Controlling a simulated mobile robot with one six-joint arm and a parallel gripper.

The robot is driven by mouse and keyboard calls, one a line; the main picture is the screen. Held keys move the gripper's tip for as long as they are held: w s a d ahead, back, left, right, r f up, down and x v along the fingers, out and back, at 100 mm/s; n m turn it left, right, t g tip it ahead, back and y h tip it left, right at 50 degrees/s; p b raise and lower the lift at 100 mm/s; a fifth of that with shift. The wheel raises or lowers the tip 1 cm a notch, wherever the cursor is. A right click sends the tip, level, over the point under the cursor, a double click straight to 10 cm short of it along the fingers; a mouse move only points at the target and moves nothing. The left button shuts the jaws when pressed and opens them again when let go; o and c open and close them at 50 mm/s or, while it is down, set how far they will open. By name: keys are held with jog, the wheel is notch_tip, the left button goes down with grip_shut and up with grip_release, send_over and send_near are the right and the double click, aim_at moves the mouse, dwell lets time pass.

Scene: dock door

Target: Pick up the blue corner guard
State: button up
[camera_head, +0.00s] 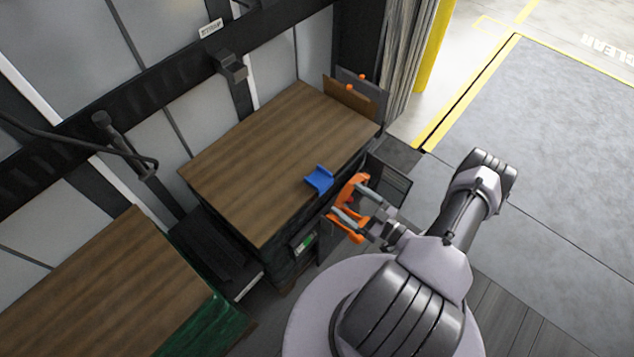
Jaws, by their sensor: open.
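My gripper (338,200) has orange fingers with grey parts. It is open and appears empty, just right of and below the guard in the picture, around the edge of the wooden top. A gap shows between the gripper and the guard. Its exact height over the edge is hard to tell.
A second wooden-topped stack (100,285) with green wrap stands at lower left. Upright boards with orange knobs (355,92) stand at the top's far right corner. Grey floor (550,140) at right is clear.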

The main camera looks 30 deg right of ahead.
jog(key=b, duration=0.1)
send_near(313, 175)
jog(key=w+a+r, duration=0.1)
jog(key=w, duration=0.2)
jog(key=x, duration=0.2)
jog(key=b+x, duration=0.1)
jog(key=x, duration=0.1)
jog(key=b+x, duration=0.1)
jog(key=x, duration=0.2)
jog(key=shift+r, duration=0.3)
jog(key=shift+s, duration=0.1)
jog(key=c, duration=1.5)
jog(key=shift+r, duration=0.15)
